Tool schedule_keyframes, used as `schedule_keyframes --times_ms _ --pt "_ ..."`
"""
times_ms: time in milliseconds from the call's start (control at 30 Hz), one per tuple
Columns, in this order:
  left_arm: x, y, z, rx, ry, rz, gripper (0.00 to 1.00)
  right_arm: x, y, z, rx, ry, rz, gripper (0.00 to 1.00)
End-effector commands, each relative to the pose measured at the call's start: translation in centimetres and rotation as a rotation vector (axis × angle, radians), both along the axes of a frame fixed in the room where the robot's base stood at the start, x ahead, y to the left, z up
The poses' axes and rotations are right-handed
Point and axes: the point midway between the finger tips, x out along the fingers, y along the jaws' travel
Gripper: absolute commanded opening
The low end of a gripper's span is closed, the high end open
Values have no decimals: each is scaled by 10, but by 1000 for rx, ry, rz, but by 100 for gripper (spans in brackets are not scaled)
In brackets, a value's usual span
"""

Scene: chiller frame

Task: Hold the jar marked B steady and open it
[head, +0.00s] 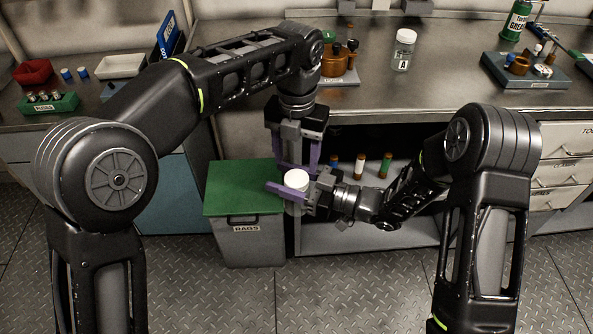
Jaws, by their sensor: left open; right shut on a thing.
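A jar with a white lid (297,180) is held in front of the bench by my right gripper (293,193), which is shut on its body from the right. The jar looks upright. Its label is hidden, so I cannot read a B on it. My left gripper (296,163) points down from above, with its purple fingers open just over and behind the lid. I cannot tell whether they touch the lid. Another clear jar with a white lid, marked A (403,50), stands on the bench.
A green-lidded RAGS bin (230,190) stands just below and left of the held jar. The steel bench (445,75) carries a red bowl (33,72), a white tray (121,66), a blue-grey tray (526,72) and a green GREASE bottle (516,20). Several small bottles stand on the shelf below.

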Motion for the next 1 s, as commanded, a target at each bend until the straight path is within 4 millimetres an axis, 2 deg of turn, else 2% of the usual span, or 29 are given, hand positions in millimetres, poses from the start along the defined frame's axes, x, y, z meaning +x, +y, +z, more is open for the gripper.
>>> schedule_keyframes --times_ms 100,300,433,800,1000 --pt "1 0 -4 -9 -7 2 58 0 0 0 0 0 0 0" --pt "0 -1 -39 -5 -7 -1 58 0 0 0 0 0 0 0" --pt "0 -1 -51 -6 -9 0 58 0 0 0 0 0 0 0" --pt "1 -1 -56 -8 -10 0 58 0 0 0 0 0 0 0" --pt "1 -1 -56 -8 -10 0 42 0 0 0 0 0 0 0"
